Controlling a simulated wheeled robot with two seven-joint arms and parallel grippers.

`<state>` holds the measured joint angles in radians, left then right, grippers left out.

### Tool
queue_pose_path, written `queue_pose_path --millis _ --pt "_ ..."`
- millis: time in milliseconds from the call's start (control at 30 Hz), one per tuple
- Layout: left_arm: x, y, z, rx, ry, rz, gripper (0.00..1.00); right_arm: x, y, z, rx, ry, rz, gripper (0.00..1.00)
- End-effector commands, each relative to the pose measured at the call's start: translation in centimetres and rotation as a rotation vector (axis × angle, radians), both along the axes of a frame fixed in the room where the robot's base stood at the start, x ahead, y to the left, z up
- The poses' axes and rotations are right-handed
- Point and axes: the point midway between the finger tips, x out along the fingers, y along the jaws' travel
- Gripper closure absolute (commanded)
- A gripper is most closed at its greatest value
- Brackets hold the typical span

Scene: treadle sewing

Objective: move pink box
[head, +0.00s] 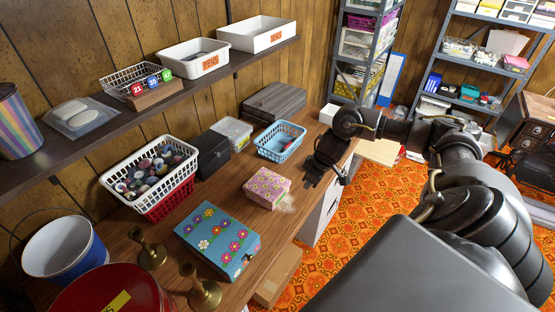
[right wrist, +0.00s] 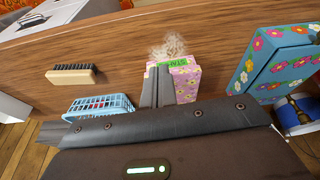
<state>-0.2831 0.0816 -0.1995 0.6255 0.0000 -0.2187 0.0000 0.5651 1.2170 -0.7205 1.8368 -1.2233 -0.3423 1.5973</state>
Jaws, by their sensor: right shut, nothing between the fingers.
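The pink flowered box (head: 267,187) sits on the wooden table, between a blue flowered box (head: 217,240) and a light blue basket (head: 281,141). My right gripper (head: 309,180) is shut and empty, beside the pink box on its right in the head view, apart from it there. In the right wrist view the shut fingers (right wrist: 157,87) overlap the left part of the pink box (right wrist: 187,80); I cannot tell the exact gap. A green label shows on the box there. My left gripper is not in view.
A pale fluffy tuft (right wrist: 172,48) lies against the pink box. A brush (right wrist: 72,75) lies near the table edge. Bare wood lies left of the pink box.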

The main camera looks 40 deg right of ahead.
Motion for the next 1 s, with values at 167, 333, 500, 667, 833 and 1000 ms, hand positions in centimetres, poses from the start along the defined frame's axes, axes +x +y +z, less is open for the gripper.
queue_pose_path --millis 167,333,500,667,833,1000 --pt "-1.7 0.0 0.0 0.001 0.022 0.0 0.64 0.7 0.6 -0.1 0.001 -0.001 0.013 1.0" --pt "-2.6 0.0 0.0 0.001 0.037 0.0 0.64 1.5 1.3 -1.2 0.003 0.001 0.023 1.0" --pt "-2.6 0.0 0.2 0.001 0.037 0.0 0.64 2.2 1.6 -4.0 0.004 0.003 0.022 1.0" --pt "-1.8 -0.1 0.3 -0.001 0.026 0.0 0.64 3.0 1.8 -7.3 0.003 0.002 0.019 1.0" --pt "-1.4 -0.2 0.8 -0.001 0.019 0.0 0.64 4.3 2.3 -9.5 0.002 -0.003 0.018 1.0" --pt "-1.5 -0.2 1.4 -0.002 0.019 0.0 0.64 6.4 3.1 -9.5 0.001 -0.003 0.02 1.0"
